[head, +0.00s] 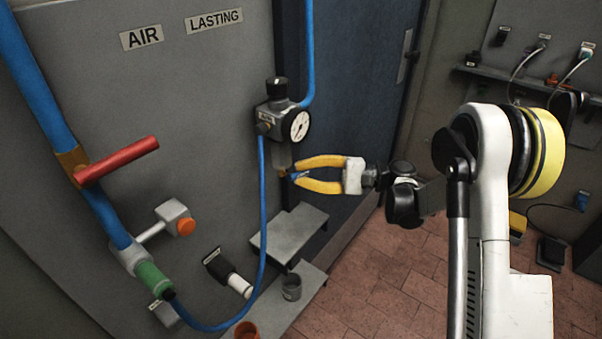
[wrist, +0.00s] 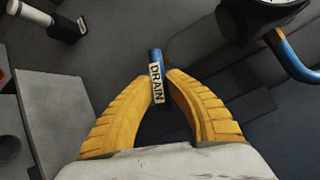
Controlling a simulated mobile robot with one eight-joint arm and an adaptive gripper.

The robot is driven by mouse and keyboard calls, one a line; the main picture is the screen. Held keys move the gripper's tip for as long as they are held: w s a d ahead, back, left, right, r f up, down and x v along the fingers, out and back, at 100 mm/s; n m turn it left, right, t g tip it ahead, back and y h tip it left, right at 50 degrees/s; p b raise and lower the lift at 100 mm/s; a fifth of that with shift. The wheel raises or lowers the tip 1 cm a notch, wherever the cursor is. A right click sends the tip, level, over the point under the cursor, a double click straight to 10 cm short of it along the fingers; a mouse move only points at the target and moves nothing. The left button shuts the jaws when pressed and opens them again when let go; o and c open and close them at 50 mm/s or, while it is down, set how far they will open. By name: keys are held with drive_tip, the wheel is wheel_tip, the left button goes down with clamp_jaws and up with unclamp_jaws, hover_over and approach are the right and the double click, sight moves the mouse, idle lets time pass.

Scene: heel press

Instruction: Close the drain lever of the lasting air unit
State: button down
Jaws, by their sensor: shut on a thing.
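The lasting air unit (head: 283,120) is mounted on the grey panel, with a black knob on top, a round gauge and a bowl below. Its blue drain lever (head: 298,175) sits under the bowl, mostly covered by my gripper in the head view. In the wrist view the drain lever (wrist: 155,62) is a short blue bar with a white DRAIN label. My gripper (head: 297,174) has yellow curved fingers. In the wrist view its fingertips (wrist: 161,80) are shut on the lever, one on each side. The lever's pivot is hard to make out.
A red handle (head: 117,161) on a blue pipe juts out at left. A blue hose (head: 262,220) hangs down from the unit, left of my gripper.

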drive_tip(key=shift+r+n+h+p, duration=0.5)
drive_tip(key=shift+r+n+p, duration=0.15)
drive_tip(key=shift+p, duration=0.25)
drive_tip(key=shift+r+n+h+p, duration=0.1)
drive_tip(key=shift+n+h+p, duration=0.25)
drive_tip(key=shift+n, duration=0.2)
drive_tip(key=shift+w+n, duration=0.1)
drive_tip(key=shift+n, duration=0.2)
drive_tip(key=c, duration=1.4)
unclamp_jaws()
